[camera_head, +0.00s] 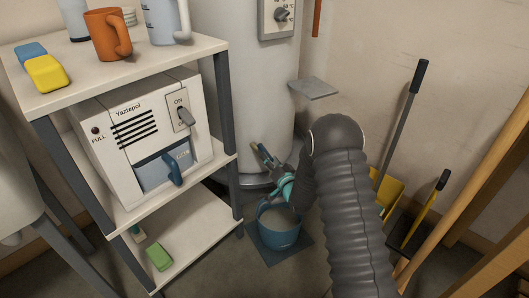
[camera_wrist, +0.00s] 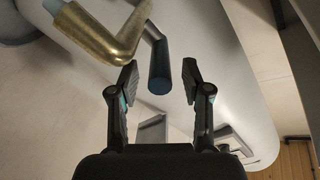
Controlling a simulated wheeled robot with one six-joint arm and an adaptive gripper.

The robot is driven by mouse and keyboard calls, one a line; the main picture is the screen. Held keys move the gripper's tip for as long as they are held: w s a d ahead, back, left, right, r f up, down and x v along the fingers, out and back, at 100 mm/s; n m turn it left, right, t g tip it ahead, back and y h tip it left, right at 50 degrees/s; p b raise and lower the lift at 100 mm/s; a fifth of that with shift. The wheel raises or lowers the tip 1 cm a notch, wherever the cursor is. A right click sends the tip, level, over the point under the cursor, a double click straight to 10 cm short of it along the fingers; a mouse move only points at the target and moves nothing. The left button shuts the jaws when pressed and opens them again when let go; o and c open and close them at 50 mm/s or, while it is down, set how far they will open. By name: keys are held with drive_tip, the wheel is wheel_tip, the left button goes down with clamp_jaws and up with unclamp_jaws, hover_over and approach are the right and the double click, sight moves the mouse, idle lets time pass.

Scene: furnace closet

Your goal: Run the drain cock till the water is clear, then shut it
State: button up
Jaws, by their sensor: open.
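The drain cock sits low on the white tank (camera_head: 240,70). Its dark blue lever (camera_wrist: 158,60) and brass spout (camera_wrist: 100,38) show in the wrist view. My gripper (camera_wrist: 159,78) is open, with one finger on each side of the lever's end and a gap to both. It also shows in the head view (camera_head: 276,172). Below it, a blue bucket (camera_head: 279,241) holds greyish liquid. I cannot make out a stream from the spout.
A shelf unit (camera_head: 190,52) stands left with an orange mug (camera_head: 108,35), sponges (camera_head: 47,73) and a white switch box (camera_head: 120,165). A grey plate (camera_head: 314,88) juts out beside the tank.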

drive_tip(key=shift+x, duration=2.6)
clamp_jaws()
